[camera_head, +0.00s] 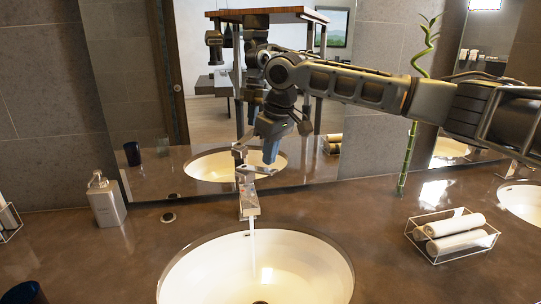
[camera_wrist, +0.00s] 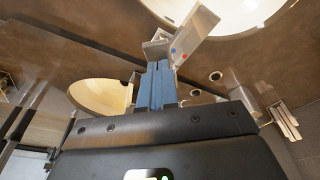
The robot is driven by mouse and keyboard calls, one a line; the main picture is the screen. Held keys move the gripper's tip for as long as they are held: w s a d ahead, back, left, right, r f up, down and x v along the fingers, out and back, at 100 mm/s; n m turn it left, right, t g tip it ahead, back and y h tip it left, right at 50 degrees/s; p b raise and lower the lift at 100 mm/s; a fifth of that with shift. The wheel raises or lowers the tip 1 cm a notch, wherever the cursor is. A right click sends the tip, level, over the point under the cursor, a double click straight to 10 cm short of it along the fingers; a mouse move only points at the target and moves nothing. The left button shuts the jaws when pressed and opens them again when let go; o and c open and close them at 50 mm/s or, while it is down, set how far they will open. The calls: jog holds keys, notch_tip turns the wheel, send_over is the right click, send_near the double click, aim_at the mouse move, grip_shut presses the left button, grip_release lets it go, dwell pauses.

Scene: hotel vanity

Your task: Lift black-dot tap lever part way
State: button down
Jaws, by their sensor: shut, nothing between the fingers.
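The tap (camera_head: 249,202) is a square metal column at the back rim of the near basin, with a thin stream of water falling from it. Its flat lever (camera_head: 260,170) is on top. In the wrist view the tap (camera_wrist: 195,32) shows a red and a blue dot; I cannot make out a black dot. My gripper (camera_head: 271,155) points down at the lever, its blue fingers shut and empty. In the wrist view the fingertips (camera_wrist: 160,66) are right by the lever (camera_wrist: 155,48); I cannot tell whether they touch.
The lit basin (camera_head: 255,268) is in front of the tap. A soap dispenser (camera_head: 105,200) stands left, and a wire tray (camera_head: 435,255) with rolled towels lies right. A green bamboo stalk (camera_head: 408,160) stands behind it. The mirror (camera_head: 215,125) closes off the back close behind my gripper.

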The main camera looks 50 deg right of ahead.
aim_at(270, 171)
jog(key=shift+s+f, duration=0.1)
jog(key=shift+f, duration=0.6)
jog(key=shift+f, duration=0.15)
jog(key=shift+s+a+f+t+b, duration=0.1)
jog(key=shift+s+f+t+b, duration=0.15)
jog(key=shift+f+b, duration=0.3)
jog(key=shift+f+t, duration=0.1)
jog(key=shift+t, duration=0.25)
